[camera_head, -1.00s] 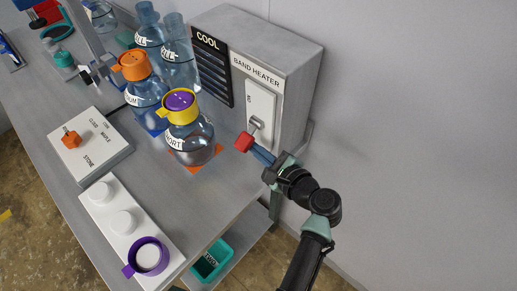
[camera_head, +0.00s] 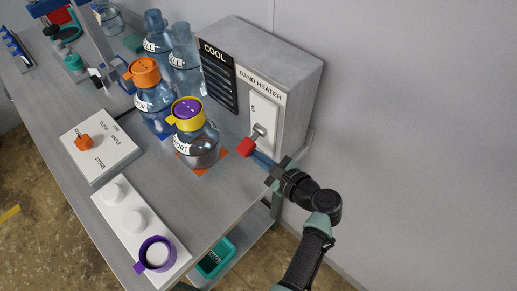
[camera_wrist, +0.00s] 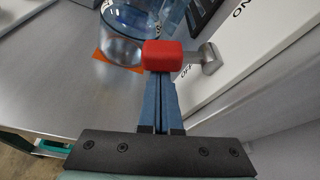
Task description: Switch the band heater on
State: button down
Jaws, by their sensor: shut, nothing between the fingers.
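The band heater (camera_head: 285,85) is a grey box at the back of the bench, with a "COOL" sign on its front. Its white switch plate (camera_head: 264,110) carries a metal lever with a red knob (camera_head: 246,147). In the wrist view the red knob (camera_wrist: 162,56) sticks out from the plate near the "OFF" mark, with "ON" farther up. My gripper (camera_head: 259,158) is shut and empty. Its blue fingertips (camera_wrist: 160,76) are right at the red knob; I cannot tell whether they touch it.
A clear jug with a yellow and purple lid (camera_head: 196,145) stands just left of the knob. An orange-lidded jug (camera_head: 152,100) and other jugs stand behind it. A control box (camera_head: 100,145) and a white block (camera_head: 135,222) lie left. A grey wall is at the right.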

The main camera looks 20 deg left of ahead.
aim_at(250, 150)
jog(key=r+m+g+p, duration=0.1)
jog(key=p, duration=0.1)
jog(key=s+r+m+g+p, duration=0.1)
jog(key=r+m+p, duration=0.1)
jog(key=p, duration=0.1)
jog(key=shift+a+r+y, duration=0.1)
jog(key=shift+a+y, duration=0.1)
jog(key=shift+y, duration=0.1)
jog(key=r+m+p, duration=0.1)
jog(key=m+g+p, duration=0.1)
jog(key=m, duration=0.1)
jog(key=shift+s+r+g+y, duration=0.15)
jog(key=shift+r+g+y, duration=0.15)
jog(key=shift+r+y, duration=0.1)
jog(key=shift+r+p, duration=0.75)
jog(key=shift+p, duration=0.25)
